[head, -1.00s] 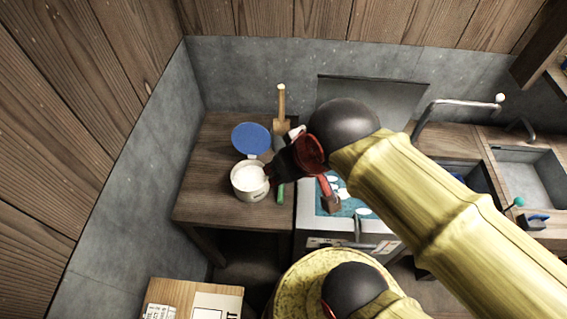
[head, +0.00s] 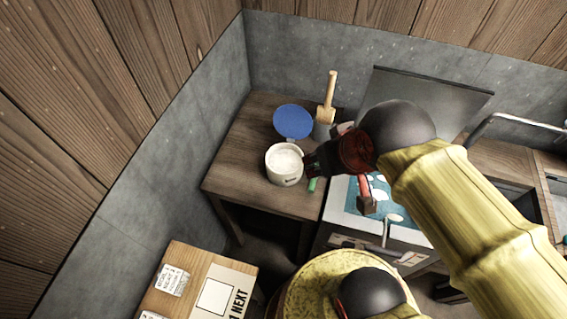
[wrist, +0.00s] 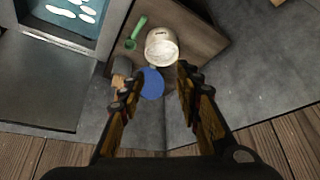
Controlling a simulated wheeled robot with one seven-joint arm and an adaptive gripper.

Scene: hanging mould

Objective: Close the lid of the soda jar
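The soda jar (head: 284,166) is a white tub with white contents, standing upright on a wooden side table. Its blue lid (head: 293,121) stands open, tilted up at the jar's back edge. In the wrist view the jar (wrist: 162,48) sits just beyond the fingertips and the blue lid (wrist: 151,84) shows between the fingers. My gripper (head: 312,160) is to the right of the jar in the head view, close to it; I cannot tell if it touches. In the wrist view my gripper (wrist: 156,80) has its fingers spread apart with nothing held between them.
A wooden-handled tool (head: 328,98) stands behind the jar, and a green-handled item (wrist: 134,36) lies beside it. A grey unit with a blue-green top (head: 350,205) stands right of the table (head: 237,150). Grey walls close off the left and back. A cardboard box (head: 195,285) is in front.

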